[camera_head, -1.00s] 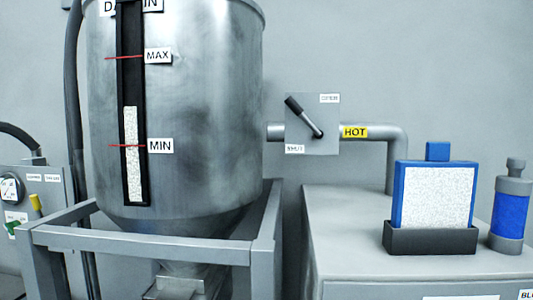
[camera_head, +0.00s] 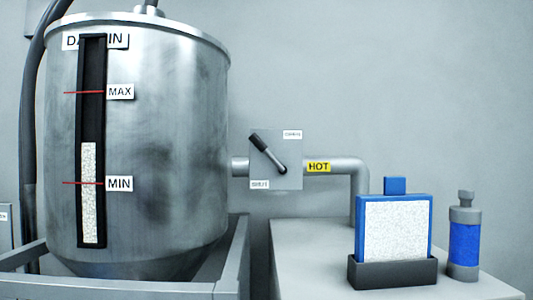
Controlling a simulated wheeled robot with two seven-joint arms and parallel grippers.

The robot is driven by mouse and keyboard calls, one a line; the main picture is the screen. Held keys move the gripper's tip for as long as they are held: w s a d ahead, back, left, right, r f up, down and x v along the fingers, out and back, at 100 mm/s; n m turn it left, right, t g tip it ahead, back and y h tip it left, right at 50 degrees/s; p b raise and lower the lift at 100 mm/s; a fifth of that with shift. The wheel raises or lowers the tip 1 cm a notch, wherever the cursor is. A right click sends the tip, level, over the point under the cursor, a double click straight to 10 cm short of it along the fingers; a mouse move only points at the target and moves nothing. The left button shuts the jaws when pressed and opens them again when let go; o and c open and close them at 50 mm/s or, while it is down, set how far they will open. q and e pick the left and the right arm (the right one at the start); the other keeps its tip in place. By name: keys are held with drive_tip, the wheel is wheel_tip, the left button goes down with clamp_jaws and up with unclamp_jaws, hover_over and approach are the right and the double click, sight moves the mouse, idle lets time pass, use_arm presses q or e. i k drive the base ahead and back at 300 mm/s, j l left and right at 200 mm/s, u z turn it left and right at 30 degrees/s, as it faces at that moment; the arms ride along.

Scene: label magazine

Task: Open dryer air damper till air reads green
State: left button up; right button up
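The air damper is a grey square plate (camera_head: 284,150) on the pipe to the right of the hopper. Its lever (camera_head: 268,153) has a dark grip and points up and to the left from its pivot. An open label (camera_head: 292,134) sits at the plate's upper right corner and a shut label (camera_head: 259,185) at its lower left; the lever points at neither. No air gauge or green reading shows now. Neither of my grippers is in view.
A metal hopper (camera_head: 165,140) with a level window stands at the left; its white fill reaches above MIN. The pipe (camera_head: 345,165) right of the damper bears a yellow HOT label (camera_head: 318,167). A blue-framed filter (camera_head: 393,228) and blue canister (camera_head: 464,238) stand on the grey cabinet (camera_head: 300,265).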

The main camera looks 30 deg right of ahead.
sight(255, 139)
drive_tip(key=z, duration=1.5)
